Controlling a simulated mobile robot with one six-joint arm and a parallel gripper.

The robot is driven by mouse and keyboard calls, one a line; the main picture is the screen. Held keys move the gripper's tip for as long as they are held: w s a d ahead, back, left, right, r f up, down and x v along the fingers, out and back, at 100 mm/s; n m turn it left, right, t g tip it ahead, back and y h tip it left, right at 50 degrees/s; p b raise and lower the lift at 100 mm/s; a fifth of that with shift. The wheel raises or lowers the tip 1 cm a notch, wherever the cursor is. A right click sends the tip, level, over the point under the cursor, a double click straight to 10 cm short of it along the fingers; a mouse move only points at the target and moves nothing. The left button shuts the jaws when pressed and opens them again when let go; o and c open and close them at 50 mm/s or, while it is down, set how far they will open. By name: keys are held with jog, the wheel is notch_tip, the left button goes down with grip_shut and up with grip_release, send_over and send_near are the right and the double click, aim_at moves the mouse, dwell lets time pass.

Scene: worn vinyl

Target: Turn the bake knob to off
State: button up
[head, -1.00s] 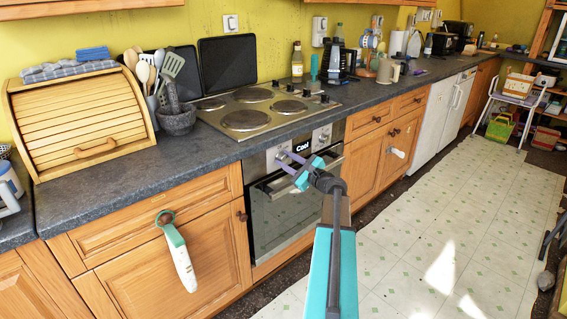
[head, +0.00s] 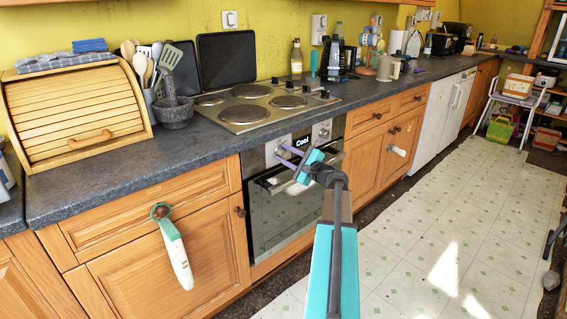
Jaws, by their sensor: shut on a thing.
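The oven (head: 285,215) is built in under the counter, with a steel control panel holding a small display that reads "Cool". A round silver knob (head: 283,152) is left of the display and another knob (head: 324,133) is right of it. Labels are too small to read, so I cannot tell from markings which is the bake knob. The knob's pointer angle is not clear.
The oven door handle (head: 275,184) runs just below my gripper. Above is the counter with a hob (head: 262,106). A white-and-green handled thing (head: 177,254) hangs on the cabinet at left. The tiled floor (head: 430,225) on the right is open.

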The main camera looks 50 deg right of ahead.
jog(key=n+b, duration=0.1)
jog(key=b, duration=0.1)
jog(key=n+b, duration=0.2)
jog(key=shift+f+n, duration=0.25)
jog(key=shift+n, duration=0.05)
jog(key=shift+r+n+b, duration=0.15)
jog(key=shift+n+b, duration=0.45)
jog(key=shift+d+r, duration=0.1)
jog(key=o, duration=1.1)
jog(key=shift+w, duration=0.1)
jog(key=shift+c, duration=0.2)
jog(key=s+a+p, duration=0.1)
jog(key=s, duration=1.3)
jog(key=shift+p, duration=0.3)
